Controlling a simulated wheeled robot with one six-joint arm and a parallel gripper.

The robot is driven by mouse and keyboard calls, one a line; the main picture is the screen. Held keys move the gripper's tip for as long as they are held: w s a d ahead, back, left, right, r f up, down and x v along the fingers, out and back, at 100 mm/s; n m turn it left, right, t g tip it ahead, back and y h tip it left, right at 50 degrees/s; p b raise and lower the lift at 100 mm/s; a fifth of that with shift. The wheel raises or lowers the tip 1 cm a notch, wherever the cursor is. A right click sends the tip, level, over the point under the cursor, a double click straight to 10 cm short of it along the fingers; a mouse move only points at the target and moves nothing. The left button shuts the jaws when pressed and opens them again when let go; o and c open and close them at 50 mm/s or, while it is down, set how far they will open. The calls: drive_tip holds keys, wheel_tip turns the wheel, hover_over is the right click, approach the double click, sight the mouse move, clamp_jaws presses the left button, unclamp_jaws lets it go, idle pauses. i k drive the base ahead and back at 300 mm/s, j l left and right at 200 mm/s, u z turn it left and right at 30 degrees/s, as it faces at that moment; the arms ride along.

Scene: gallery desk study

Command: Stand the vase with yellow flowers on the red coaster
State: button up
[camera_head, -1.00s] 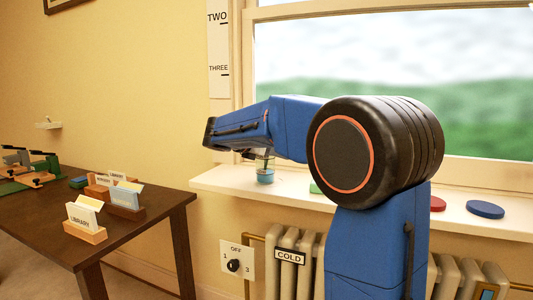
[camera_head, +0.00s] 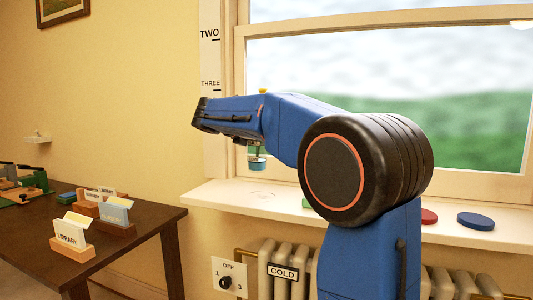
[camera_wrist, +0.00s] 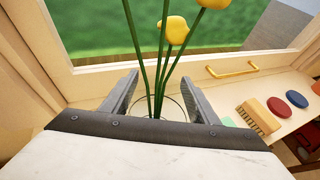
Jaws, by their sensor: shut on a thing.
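The vase (camera_head: 257,162) is clear glass with a blue lower part, and hangs upright just above the left part of the windowsill. In the wrist view the vase's glass rim (camera_wrist: 176,104) shows between the jaws, with green stems and yellow flowers (camera_wrist: 177,29) rising from it. My gripper (camera_wrist: 160,77) is shut on the vase. In the head view my arm hides most of the gripper and flowers. The red coaster (camera_head: 429,216) lies on the sill to the right, partly behind my arm. It also shows in the wrist view (camera_wrist: 275,107).
A blue coaster (camera_head: 476,221) lies right of the red one. A brush (camera_wrist: 258,116) and a green thing (camera_wrist: 228,121) lie between the vase and red coaster. A brass window handle (camera_wrist: 232,70) is behind. The sill's left part (camera_head: 225,193) is clear.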

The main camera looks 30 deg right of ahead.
sight(422, 212)
drive_tip(key=k+j, duration=0.1)
drive_tip(key=j, duration=0.4)
drive_tip(key=k+j, duration=0.1)
drive_tip(key=j, duration=0.85)
drive_tip(key=k, duration=0.05)
